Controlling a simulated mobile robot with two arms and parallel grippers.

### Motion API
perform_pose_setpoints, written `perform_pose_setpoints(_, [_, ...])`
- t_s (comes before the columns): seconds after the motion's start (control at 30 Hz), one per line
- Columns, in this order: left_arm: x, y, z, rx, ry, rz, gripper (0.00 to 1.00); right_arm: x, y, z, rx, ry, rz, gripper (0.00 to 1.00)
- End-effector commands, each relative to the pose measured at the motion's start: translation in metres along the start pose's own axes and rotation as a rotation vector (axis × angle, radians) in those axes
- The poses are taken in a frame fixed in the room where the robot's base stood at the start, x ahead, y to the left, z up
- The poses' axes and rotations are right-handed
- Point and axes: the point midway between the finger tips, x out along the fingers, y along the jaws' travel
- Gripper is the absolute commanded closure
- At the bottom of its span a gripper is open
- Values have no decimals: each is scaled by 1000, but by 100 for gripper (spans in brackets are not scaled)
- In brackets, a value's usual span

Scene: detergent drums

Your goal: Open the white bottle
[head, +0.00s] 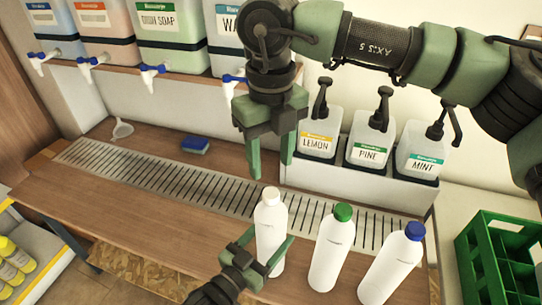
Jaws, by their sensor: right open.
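The white bottle with the white cap (270,218) stands upright at the front of the counter, left of two similar bottles. My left gripper (271,236) comes in from below with one finger on each side of its body and appears closed on it. The fingers cover part of the bottle's lower body. My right gripper (271,170) points down above the white cap (270,194), open and empty, with its fingertips a little above the cap and apart from it.
A green-capped bottle (331,250) and a blue-capped bottle (393,265) stand close on the right. Lemon (316,142), pine (367,153) and mint (418,161) pump containers stand behind. A blue sponge (195,145) and funnel (122,129) lie left. A green crate (497,262) is at right.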

Motion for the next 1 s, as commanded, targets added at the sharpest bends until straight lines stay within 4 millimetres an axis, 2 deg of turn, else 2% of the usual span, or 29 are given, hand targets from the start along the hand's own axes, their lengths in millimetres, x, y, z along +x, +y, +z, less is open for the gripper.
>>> perform_pose_setpoints(0.4, [0, 0, 0, 0, 1, 0, 100, 0, 0, 0, 1028, 0, 0, 51])
perform_pose_setpoints(0.6, [0, 0, 0, 0, 1, 0, 100, 0, 0, 0, 1424, 0, 0, 51])
perform_pose_setpoints(0.8, [0, 0, 0, 0, 1, 0, 100, 0, 0, 0, 1626, 0, 0, 51])
perform_pose_setpoints(1.0, [0, 0, 0, 0, 1, 0, 100, 16, 0, 0, 1663, 1, -1, 51])
